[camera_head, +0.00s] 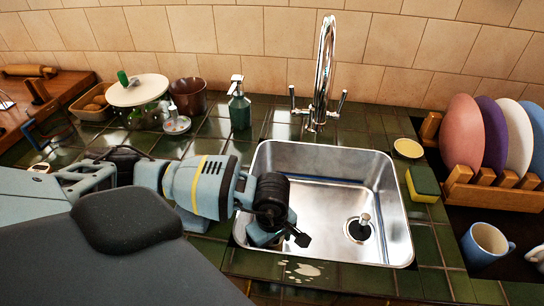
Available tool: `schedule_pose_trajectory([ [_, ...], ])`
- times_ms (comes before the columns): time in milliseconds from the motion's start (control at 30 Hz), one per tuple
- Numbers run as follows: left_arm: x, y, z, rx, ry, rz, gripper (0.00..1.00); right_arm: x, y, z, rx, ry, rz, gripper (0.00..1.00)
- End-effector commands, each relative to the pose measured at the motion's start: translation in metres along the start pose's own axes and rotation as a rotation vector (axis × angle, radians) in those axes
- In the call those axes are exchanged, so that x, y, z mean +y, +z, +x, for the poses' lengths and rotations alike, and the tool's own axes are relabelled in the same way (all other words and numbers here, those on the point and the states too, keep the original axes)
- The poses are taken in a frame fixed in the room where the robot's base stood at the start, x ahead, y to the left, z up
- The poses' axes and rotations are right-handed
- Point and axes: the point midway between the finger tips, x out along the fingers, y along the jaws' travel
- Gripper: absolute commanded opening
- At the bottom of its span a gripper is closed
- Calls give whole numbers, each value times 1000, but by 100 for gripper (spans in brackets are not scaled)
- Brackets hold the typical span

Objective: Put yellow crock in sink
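The stainless steel sink (325,160) is set in the green tiled counter. My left gripper (282,238) hangs over the left part of the sink basin, pointing down. Its fingers are small and partly hidden behind the wrist, so I cannot tell whether they are open or shut. No yellow crock shows clearly. A small round pale yellow dish (408,148) sits on the counter at the sink's back right corner, apart from my gripper. My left arm hides part of the counter at the left. My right gripper is out of view.
A tall chrome faucet (325,70) stands behind the sink. A yellow and green sponge (423,182) is at its right edge. A plate rack (490,185) and blue mug (485,243) are at the right. A green soap bottle (239,107) and brown crock (188,97) stand back left.

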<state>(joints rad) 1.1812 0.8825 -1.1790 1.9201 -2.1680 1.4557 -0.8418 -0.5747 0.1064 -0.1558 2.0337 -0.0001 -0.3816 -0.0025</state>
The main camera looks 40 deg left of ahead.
Motion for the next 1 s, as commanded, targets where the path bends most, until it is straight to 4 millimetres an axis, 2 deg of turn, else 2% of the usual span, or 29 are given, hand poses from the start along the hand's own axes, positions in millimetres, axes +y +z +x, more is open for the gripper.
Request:
schedule_pose_trajectory([
  [233, 0, 0, -1, 0, 0, 0, 75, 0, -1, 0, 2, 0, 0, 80],
  [367, 1, 0, -9, 0, 3, 0, 75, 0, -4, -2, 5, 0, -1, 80],
  [467, 2, 0, -23, -1, 5, 1, 75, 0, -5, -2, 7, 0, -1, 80],
  [800, 1, 0, -90, 0, 5, 1, 75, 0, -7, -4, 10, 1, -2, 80],
  [1000, 1, 0, -115, -1, 3, 1, 75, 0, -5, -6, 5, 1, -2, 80],
])
